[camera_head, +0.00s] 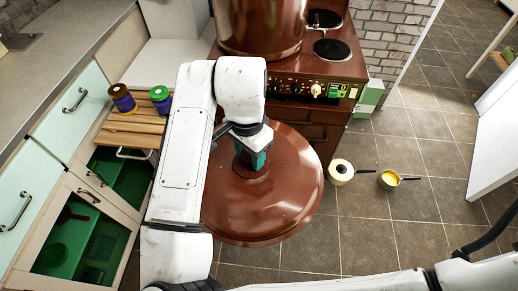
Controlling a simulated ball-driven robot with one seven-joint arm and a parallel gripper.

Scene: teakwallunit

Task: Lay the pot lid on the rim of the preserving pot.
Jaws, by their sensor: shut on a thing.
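The pot lid (285,205) is a large, round, glossy brown disc. My gripper (254,160) is shut on the knob at its middle and holds the lid in front of the stove, with floor tiles showing beyond its edge. The preserving pot (262,30) is a big brown pot standing on the stove at the top of the view. Its rim is cut off by the top edge of the picture. The lid is apart from the pot, nearer to me. My white arm hides the lid's left part.
The brown stove (345,72) has free hotplates (332,49) right of the pot. Two spools (122,98) stand on a wooden board (130,128) at left, above open green cabinets (85,235). Two small pans (341,171) are on the floor at right. A brick wall (385,40) stands behind.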

